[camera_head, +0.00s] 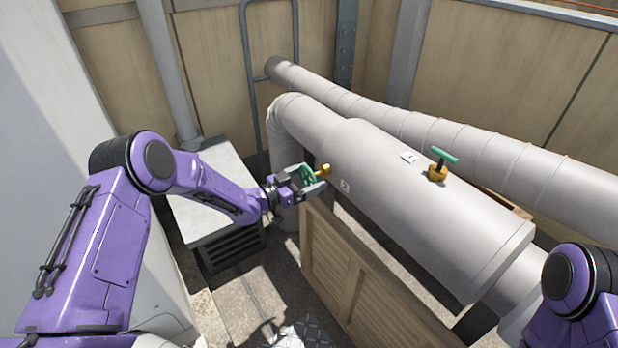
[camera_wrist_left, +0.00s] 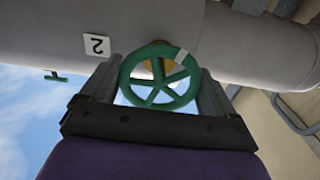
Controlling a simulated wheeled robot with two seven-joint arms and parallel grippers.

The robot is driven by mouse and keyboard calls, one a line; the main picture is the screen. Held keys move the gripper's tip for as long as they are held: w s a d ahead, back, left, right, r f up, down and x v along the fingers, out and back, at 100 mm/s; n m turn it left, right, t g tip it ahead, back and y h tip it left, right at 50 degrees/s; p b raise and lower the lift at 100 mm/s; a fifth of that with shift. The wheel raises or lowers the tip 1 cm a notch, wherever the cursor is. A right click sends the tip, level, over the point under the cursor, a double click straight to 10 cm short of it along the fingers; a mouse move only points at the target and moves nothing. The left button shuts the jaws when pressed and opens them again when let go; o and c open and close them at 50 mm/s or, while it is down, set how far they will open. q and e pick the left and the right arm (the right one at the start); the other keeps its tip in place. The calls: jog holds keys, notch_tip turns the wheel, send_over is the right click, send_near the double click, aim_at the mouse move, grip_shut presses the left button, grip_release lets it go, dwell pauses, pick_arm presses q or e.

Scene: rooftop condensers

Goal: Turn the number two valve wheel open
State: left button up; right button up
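The number two valve wheel (camera_head: 308,174) is a green spoked wheel on a brass stem (camera_head: 324,170) at the near side of the big grey pipe. A white label with a 2 (camera_head: 345,187) is on the pipe beside it. My left gripper (camera_head: 306,181) is at the wheel, one finger on each side. In the left wrist view the wheel (camera_wrist_left: 160,104) fills the gap between the fingers, which appear to touch its rim on both sides. A pale mark (camera_wrist_left: 181,56) shows on the rim, and the label (camera_wrist_left: 97,45) appears upside down. My right gripper is out of view.
A second green handle (camera_head: 444,155) on a brass valve (camera_head: 437,172) stands on top of the pipe (camera_head: 400,200), by another white label (camera_head: 408,157). A slatted wooden panel (camera_head: 350,275) stands below the pipe. A grey box unit (camera_head: 215,235) is at the left.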

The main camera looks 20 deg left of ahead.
pick_arm(q)
jog(key=n, duration=0.3)
jog(key=shift+s+d+f, duration=0.15)
jog(key=o, duration=0.8)
jog(key=shift+s, duration=0.1)
jog(key=v, duration=1)
jog(key=shift+s, duration=0.15)
